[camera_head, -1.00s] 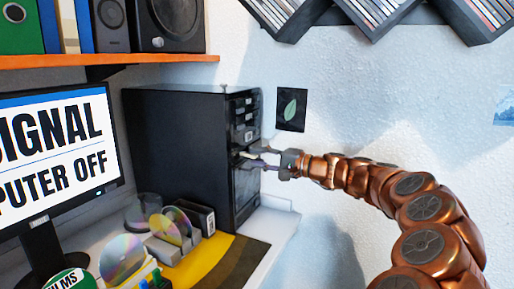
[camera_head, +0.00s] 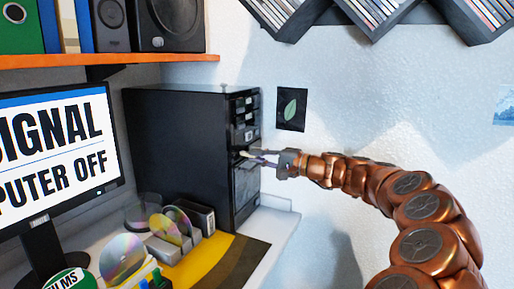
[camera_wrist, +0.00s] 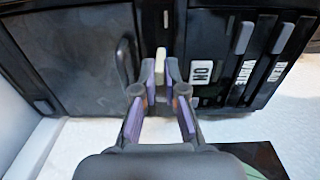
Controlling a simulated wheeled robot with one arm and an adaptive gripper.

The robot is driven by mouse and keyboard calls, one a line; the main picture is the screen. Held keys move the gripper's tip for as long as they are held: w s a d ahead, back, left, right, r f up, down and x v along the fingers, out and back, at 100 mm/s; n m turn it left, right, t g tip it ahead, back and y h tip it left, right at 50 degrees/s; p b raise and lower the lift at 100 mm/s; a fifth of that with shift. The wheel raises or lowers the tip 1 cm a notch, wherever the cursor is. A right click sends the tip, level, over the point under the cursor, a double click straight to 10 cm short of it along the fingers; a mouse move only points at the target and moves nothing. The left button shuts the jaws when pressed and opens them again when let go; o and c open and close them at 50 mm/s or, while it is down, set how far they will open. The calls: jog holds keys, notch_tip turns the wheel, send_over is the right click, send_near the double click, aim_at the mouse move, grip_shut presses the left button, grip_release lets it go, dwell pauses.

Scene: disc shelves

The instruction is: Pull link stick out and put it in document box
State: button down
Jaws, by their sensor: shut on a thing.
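A pale, narrow link stick (camera_wrist: 160,60) sits at the front of a black computer tower (camera_head: 175,150). My gripper (camera_wrist: 160,82) is shut on the stick, with a grey and purple finger on either side of it. In the head view my gripper (camera_head: 260,159) reaches the tower's front from the right, and the stick is too small there to make out clearly. I cannot tell whether the stick is still in its slot. I cannot tell which thing is the document box; a small dark box (camera_head: 200,217) stands on the desk by the tower.
A monitor (camera_head: 60,150) stands at the left. Several discs (camera_head: 125,258) stand in holders on the desk. An orange shelf (camera_head: 110,61) with speakers hangs above. Disc shelves (camera_head: 300,20) are on the wall. Labelled switches (camera_wrist: 202,72) sit right of the stick.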

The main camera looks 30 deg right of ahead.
jog(key=shift+s+d+f, duration=0.1)
jog(key=shift+s, duration=0.05)
jog(key=shift+v, duration=2.8)
